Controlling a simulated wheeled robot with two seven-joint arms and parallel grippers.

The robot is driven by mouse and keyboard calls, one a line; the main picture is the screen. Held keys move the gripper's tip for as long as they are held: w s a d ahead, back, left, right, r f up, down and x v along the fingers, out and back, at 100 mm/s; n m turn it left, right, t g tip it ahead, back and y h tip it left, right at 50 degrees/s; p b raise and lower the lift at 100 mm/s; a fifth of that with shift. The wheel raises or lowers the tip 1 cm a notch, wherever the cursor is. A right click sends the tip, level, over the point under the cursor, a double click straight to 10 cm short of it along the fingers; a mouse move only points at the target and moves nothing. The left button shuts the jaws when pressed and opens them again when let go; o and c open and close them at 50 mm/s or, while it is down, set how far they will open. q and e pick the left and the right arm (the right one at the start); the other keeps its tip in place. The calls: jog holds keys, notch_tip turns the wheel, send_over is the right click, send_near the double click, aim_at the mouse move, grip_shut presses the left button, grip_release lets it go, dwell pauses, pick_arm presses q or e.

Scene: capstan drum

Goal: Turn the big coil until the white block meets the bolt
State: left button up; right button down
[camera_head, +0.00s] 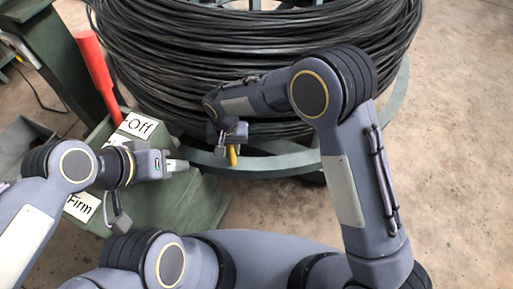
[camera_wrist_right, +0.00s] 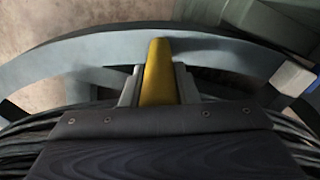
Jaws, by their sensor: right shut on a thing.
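The big coil (camera_head: 200,58) of black cable lies on a green-grey round drum with a wide rim (camera_head: 265,165); the rim also shows in the right wrist view (camera_wrist_right: 85,52). My right gripper (camera_head: 231,143) is at the coil's near side, shut on a yellow peg (camera_wrist_right: 157,75) that stands at the rim. A white block (camera_wrist_right: 293,78) sits on the rim at the right of the right wrist view. I cannot make out the bolt. My left gripper (camera_head: 177,166) is over the green housing, apart from the coil; its finger opening is unclear.
A green housing (camera_head: 195,200) with "Off" (camera_head: 138,126) and "Firm" (camera_head: 82,206) labels stands at the left, close to the rim. A red-handled lever (camera_head: 97,75) rises from it. Bare concrete floor (camera_head: 455,150) lies to the right.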

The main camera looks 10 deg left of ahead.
jog(key=shift+s+a+r, duration=0.1)
jog(key=shift+s+a, duration=0.05)
jog(key=shift+a, duration=0.35)
jog(key=shift+s+a+r, duration=0.1)
jog(key=shift+a, duration=0.35)
jog(key=shift+d+r, duration=0.1)
jog(key=shift+d, duration=0.05)
jog(key=c, duration=1.5)
grip_release()
jog(key=o, duration=0.4)
jog(key=shift+d, duration=0.1)
notch_tip(320, 180, up, 8)
jog(key=shift+f+p, duration=0.15)
jog(key=shift+p, duration=0.85)
